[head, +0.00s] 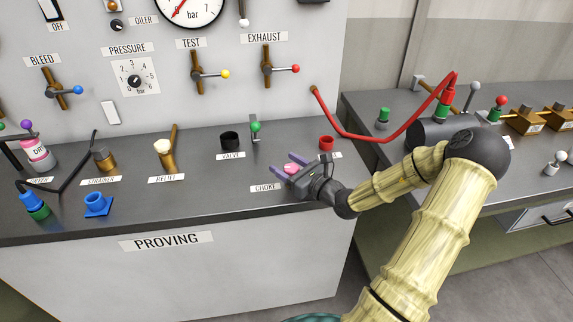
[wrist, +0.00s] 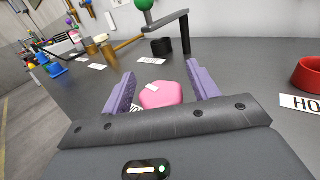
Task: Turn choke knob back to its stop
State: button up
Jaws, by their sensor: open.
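The choke knob is a pink, rounded, faceted knob (wrist: 161,95) with a small pale mark on its top. It sits on the dark bench top near the CHOKE label (head: 266,188). In the head view only part of the pink knob (head: 291,169) shows between the fingers. My gripper (head: 293,164) is low over the bench with its purple fingers apart. In the wrist view the fingers (wrist: 162,84) stand on either side of the knob, with a visible gap at least on the right. The knob's base is hidden by my gripper body.
A green-balled lever (head: 254,127) stands behind the knob, and a black ring (head: 230,139) is at the VALVE label. A red ring (head: 327,143) lies close to the right of my gripper. A red hose (head: 370,137) arches to the right bench.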

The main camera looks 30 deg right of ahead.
jog(key=shift+w+a, duration=0.1)
jog(key=shift+w, duration=0.05)
jog(key=c, duration=1)
jog(key=shift+o, duration=0.2)
